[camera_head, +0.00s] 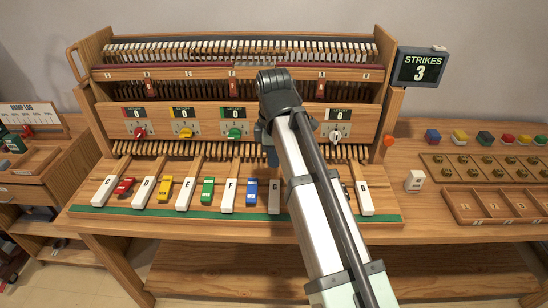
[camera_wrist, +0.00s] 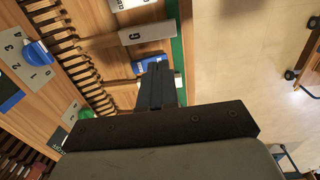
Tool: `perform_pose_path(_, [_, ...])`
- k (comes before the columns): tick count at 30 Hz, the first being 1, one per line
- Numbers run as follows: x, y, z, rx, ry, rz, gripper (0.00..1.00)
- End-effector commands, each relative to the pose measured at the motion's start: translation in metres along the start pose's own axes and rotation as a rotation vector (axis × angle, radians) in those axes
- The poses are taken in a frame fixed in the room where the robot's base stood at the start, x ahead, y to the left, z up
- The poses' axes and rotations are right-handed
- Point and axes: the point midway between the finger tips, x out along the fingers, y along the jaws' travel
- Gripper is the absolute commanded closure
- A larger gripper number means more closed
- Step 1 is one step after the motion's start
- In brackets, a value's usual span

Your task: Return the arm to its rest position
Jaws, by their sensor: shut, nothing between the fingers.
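My arm reaches up from the bottom of the head view and bends down over the wooden keyboard console (camera_head: 330,235). My gripper (camera_head: 272,158) points down behind the forearm, above the row of keys near the G key (camera_head: 274,197). In the wrist view the dark fingers (camera_wrist: 158,68) are together and hold nothing. They appear in front of the blue block (camera_wrist: 152,64), beside the G key (camera_wrist: 145,34); whether they touch anything cannot be told. My forearm hides the keys between G and B (camera_head: 365,198) and part of the dial panel.
Red (camera_head: 124,188), yellow (camera_head: 165,189), green (camera_head: 208,190) and blue (camera_head: 251,192) blocks sit between the white keys. Dials (camera_head: 184,131) line the panel behind. Side tables hold trays (camera_head: 496,206). Open floor shows in front.

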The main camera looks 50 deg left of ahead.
Motion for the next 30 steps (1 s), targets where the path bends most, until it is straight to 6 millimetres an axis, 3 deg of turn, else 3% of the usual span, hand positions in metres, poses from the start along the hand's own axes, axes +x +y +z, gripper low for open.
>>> perform_pose_path(22, [0.003, 0.000, 0.004, 0.008, -0.002, -0.001, 1.00])
perform_pose_path(26, [0.019, -0.003, 0.031, 0.071, -0.020, -0.011, 1.00])
perform_pose_path(30, [0.053, -0.011, 0.089, 0.207, -0.058, -0.031, 1.00])
